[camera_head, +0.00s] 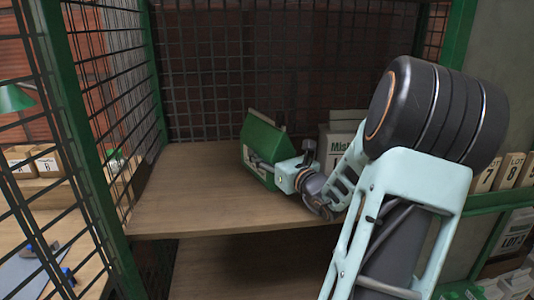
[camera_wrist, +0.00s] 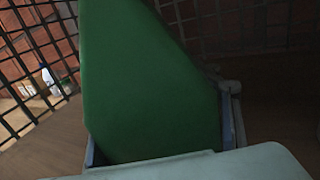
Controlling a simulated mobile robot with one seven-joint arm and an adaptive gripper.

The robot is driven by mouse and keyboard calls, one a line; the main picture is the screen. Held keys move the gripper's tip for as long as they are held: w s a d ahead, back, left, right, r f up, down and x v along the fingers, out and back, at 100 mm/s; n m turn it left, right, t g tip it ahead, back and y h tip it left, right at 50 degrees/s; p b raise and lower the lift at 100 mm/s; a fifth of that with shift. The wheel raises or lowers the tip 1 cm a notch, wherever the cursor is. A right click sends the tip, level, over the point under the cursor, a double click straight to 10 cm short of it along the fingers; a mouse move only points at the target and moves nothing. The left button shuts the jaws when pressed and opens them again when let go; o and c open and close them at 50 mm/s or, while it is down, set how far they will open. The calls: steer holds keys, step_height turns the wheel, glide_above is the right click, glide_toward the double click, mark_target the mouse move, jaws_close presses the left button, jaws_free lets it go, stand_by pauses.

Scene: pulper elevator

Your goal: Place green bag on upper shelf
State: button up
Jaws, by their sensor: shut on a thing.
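The green bag (camera_head: 262,148) is at the upper wooden shelf (camera_head: 190,192) in the head view, toward its back middle. My gripper (camera_head: 267,170) is shut on the bag from its right side. The bag stands roughly upright, slightly tilted. I cannot tell whether its base touches the shelf board. In the wrist view the bag (camera_wrist: 150,85) fills the middle, between my gripper's fingers (camera_wrist: 160,145). The bag's lower part is partly hidden by my gripper.
A white box with lettering (camera_head: 340,145) stands on the shelf to the right, behind my arm. Wire mesh walls (camera_head: 110,80) close the left side and back. The shelf's left and front parts are clear. A lower shelf (camera_head: 240,265) lies beneath.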

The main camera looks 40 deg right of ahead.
steer(key=o, duration=1.7)
steer(key=shift+o, duration=0.2)
steer(key=shift+r, duration=0.15)
steer(key=s, duration=0.4)
steer(key=s+a+p, duration=0.1)
steer(key=s, duration=0.3)
steer(key=s+a, duration=0.1)
steer(key=s, duration=0.3)
steer(key=shift+p, duration=0.4)
steer(key=shift+w, duration=0.15)
